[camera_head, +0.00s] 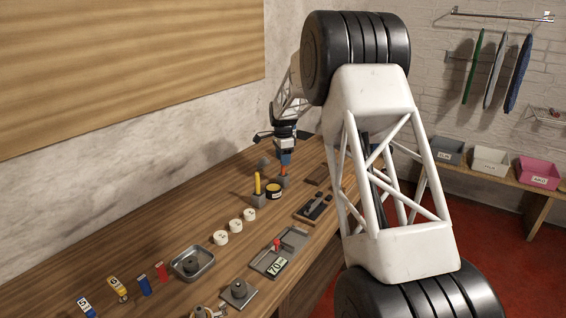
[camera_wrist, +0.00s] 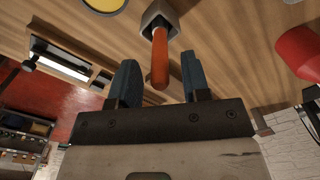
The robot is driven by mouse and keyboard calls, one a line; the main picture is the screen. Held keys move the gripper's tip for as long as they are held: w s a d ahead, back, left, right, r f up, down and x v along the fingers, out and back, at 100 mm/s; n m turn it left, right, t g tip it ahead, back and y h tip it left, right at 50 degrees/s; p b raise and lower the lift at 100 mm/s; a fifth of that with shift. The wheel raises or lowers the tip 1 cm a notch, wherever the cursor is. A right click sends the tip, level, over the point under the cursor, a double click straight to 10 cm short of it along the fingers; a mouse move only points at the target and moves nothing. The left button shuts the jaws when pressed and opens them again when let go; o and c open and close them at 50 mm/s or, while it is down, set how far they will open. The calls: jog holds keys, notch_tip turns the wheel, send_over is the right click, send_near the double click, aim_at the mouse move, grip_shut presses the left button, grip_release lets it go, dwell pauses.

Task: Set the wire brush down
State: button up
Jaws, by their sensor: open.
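An orange handle (camera_wrist: 160,58), probably the wire brush's, stands in a small grey block holder (camera_wrist: 161,17) on the wooden bench. Its lower end is hidden inside the holder, so I cannot see any bristles. The handle also shows in the head view (camera_head: 284,170), just below my gripper. My gripper (camera_wrist: 161,82) is open, with one blue finger on each side of the handle's free end and gaps visible on both sides. In the head view my gripper (camera_head: 285,158) points down over the bench.
A yellow handle (camera_head: 257,183) stands in another grey block nearby, beside a dark tin (camera_head: 274,190) with a yellow top. A dark tray (camera_head: 315,208) lies nearer the bench's front edge. A red object (camera_wrist: 300,52) is at the right in the wrist view.

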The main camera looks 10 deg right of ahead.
notch_tip(320, 180, up, 10)
jog(key=shift+r, duration=0.1)
dwell(0.4)
jog(key=shift+s, duration=0.1)
dwell(0.6)
jog(key=shift+s+r, duration=0.2)
jog(key=shift+r, duration=0.05)
jog(key=s+r+n, duration=0.3)
jog(key=s+r, duration=0.1)
jog(key=s, duration=0.7)
jog(key=s+r+n+t, duration=0.1)
jog(key=s+r+n, duration=0.15)
jog(key=s, duration=0.85)
jog(key=s+r+n, duration=0.3)
jog(key=s+r, duration=0.1)
jog(key=s, duration=0.7)
jog(key=s+f+n, duration=0.2)
jog(key=s+f, duration=0.1)
jog(key=s, duration=0.8)
jog(key=s+f+n+t, duration=0.1)
jog(key=s+f+n, duration=0.1)
jog(key=s, duration=0.9)
jog(key=s+a+f+n, duration=0.1)
jog(key=s+f+n, duration=0.2)
jog(key=s, duration=0.8)
jog(key=shift+f+t, duration=0.3)
